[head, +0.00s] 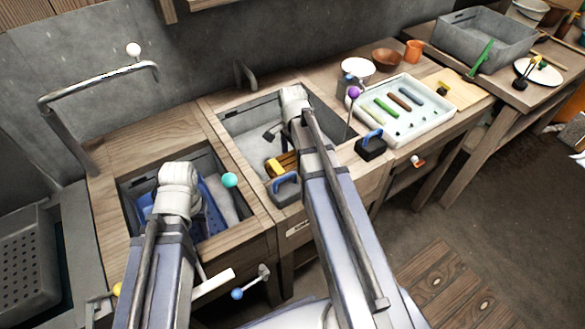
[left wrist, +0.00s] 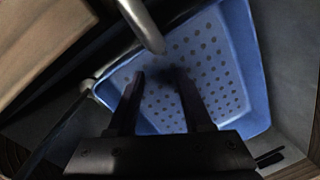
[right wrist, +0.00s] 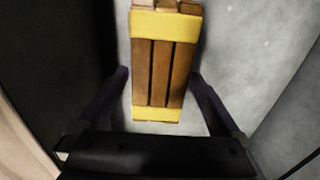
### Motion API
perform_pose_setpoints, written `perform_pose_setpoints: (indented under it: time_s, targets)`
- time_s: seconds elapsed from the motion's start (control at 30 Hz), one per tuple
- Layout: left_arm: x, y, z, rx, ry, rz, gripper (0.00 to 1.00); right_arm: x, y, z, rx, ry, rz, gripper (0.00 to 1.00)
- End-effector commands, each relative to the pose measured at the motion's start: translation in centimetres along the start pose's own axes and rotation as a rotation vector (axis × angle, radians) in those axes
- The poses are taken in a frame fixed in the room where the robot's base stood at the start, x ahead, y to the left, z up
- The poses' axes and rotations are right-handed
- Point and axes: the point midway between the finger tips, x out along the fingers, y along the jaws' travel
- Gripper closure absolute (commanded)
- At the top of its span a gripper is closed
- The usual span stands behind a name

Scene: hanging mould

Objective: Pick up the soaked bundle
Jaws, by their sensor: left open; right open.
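The bundle (head: 289,160) is several brown wooden sticks held by two yellow bands. It lies in the right-hand basin. In the right wrist view the bundle (right wrist: 160,70) runs lengthwise away from me. My right gripper (right wrist: 158,78) is open, with one finger to each side of the bundle's near part and gaps showing between. I cannot tell how far above it the fingers are. My left gripper (left wrist: 159,76) is open and empty over a blue perforated basket (left wrist: 215,60) in the left-hand basin. In the head view my wrists hide most of both grippers.
Wooden rims (head: 262,215) surround both basins. A metal spout (left wrist: 140,25) passes close above my left fingers. A blue-handled block (head: 285,187) stands by the right basin's front; another (head: 371,146) stands further right. A white tray (head: 420,128) of coloured bars sits on the counter.

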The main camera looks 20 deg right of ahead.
Motion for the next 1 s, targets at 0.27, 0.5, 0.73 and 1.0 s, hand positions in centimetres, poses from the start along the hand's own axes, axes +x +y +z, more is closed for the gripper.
perform_pose_setpoints:
  time_s: [0.27, 0.5, 0.73, 1.0]
  targets:
    - [2.04, 0.20, -0.12, 0.000, 0.000, 0.000, 0.50, 2.05, 0.01, 0.01, 0.000, 0.000, 0.000, 0.00]
    - [1.92, 0.18, -0.11, 0.000, 0.000, 0.000, 0.50, 1.94, 0.02, 0.01, 0.000, 0.000, 0.000, 0.10]
    - [1.93, 0.19, -0.11, 0.000, 0.000, 0.000, 0.50, 1.94, 0.02, 0.01, 0.000, 0.000, 0.000, 0.36]
    - [1.93, 0.19, -0.11, 0.000, 0.000, 0.000, 0.50, 1.94, 0.02, 0.01, 0.000, 0.000, 0.000, 0.66]
